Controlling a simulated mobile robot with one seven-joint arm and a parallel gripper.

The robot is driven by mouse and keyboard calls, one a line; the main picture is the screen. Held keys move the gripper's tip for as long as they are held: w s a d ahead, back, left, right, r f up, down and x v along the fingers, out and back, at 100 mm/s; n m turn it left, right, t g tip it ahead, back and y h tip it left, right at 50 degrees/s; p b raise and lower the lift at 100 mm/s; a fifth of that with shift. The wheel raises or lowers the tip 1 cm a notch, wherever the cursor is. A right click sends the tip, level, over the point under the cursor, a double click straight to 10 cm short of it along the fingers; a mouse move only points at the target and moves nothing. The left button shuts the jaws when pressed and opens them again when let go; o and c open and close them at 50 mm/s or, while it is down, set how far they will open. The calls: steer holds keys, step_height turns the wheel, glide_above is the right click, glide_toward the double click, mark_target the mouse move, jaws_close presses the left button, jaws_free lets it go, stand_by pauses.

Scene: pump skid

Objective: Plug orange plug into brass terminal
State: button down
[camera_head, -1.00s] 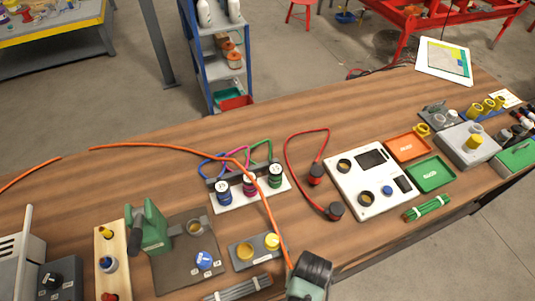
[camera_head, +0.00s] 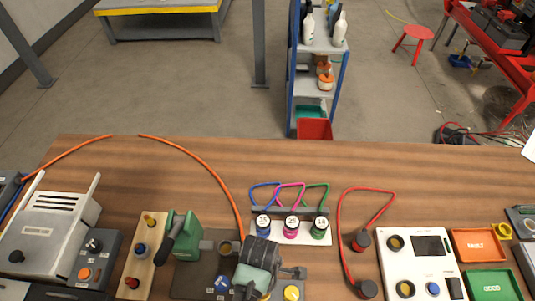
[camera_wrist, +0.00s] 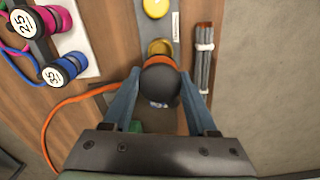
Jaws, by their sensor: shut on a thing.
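The orange plug (camera_wrist: 160,84) shows as a dark rounded body with an orange band at its far end. My gripper (camera_wrist: 161,74) is shut on it, one finger on each side. The orange cable (camera_wrist: 70,101) runs off to the left; in the head view the cable (camera_head: 208,172) arcs over the bench. The brass terminal (camera_wrist: 158,46) is a gold ring on a grey block, just beyond the plug and partly hidden by it. I cannot tell whether they touch. In the head view my arm hides the plug and most of that block.
A yellow terminal (camera_wrist: 155,7) is on the same block. A bundle of grey rods (camera_wrist: 204,65) lies beside it. A green pump (camera_head: 186,235) stands left.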

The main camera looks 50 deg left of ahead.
steer(key=shift+s+f+b, duration=0.15)
steer(key=shift+f+b, duration=0.7)
steer(key=shift+f, duration=0.05)
step_height(320, 180, down, 4)
steer(key=b, duration=0.4)
steer(key=shift+r, duration=0.25)
steer(key=shift+p, duration=0.7)
steer(key=shift+f+b, duration=1)
steer(key=shift+f, duration=0.7)
steer(key=shift+c, duration=0.6)
jaws_free()
